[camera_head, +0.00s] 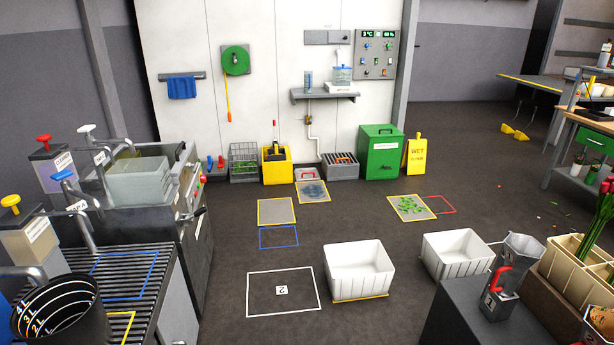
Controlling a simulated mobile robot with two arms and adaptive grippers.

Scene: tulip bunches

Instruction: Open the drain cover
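No part is plainly labelled as the drain cover. A small flat grey cover with a red handle (308,173) lies on the floor near the back wall, between the yellow bin and a grey slatted box. A yellow-edged floor square with a dark blue-grey patch (313,191) lies just in front of it. I cannot tell whether this square is the drain opening. Neither of my grippers is in view.
White tubs (359,269) and (457,254) stand on the floor in front. The yellow bin (277,165), grey slatted box (341,165) and green cabinet (380,152) line the back wall. A metal sink unit (145,205) stands left. The middle floor is mostly clear.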

